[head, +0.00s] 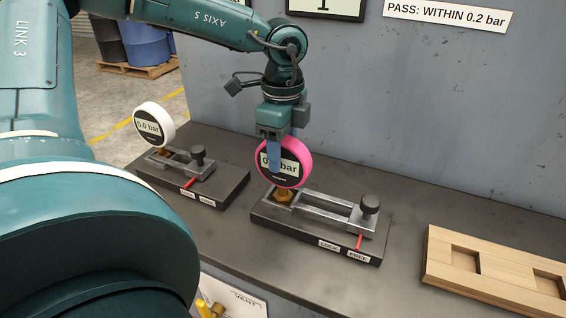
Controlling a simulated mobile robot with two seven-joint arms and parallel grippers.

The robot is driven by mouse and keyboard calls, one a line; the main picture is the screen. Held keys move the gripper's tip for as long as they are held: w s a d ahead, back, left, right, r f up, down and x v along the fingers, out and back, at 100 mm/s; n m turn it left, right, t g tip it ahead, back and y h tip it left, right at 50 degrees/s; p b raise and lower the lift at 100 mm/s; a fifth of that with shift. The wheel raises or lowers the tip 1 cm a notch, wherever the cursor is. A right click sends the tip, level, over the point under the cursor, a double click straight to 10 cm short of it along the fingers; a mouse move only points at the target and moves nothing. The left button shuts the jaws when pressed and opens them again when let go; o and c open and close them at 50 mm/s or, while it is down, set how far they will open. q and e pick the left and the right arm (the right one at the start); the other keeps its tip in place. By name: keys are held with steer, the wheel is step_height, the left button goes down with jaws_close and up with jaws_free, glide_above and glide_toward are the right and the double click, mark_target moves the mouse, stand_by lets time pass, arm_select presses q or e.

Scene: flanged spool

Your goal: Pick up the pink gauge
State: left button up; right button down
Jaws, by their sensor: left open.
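The pink gauge (295,179) has a round pink rim and a dark face with a partly hidden "bar" reading. It stands upright on a brass fitting (284,194) at the left end of a dark clamp fixture (320,218) with a black knob and a red lever. The lever lies nearer the "FREE" label. My left gripper (275,165) points down over the gauge, open, with a blue finger in front of the gauge face. My right gripper is not in view.
A white gauge (154,124) stands on a second clamp fixture (222,187) to the left. A wooden tray (485,283) with square recesses lies at the right. A grey wall rises behind the bench. Bench space between the pink gauge's fixture and tray is clear.

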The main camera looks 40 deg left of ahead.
arm_select(q)
steer(key=shift+f, duration=0.95)
steer(key=shift+c, duration=0.2)
jaws_close()
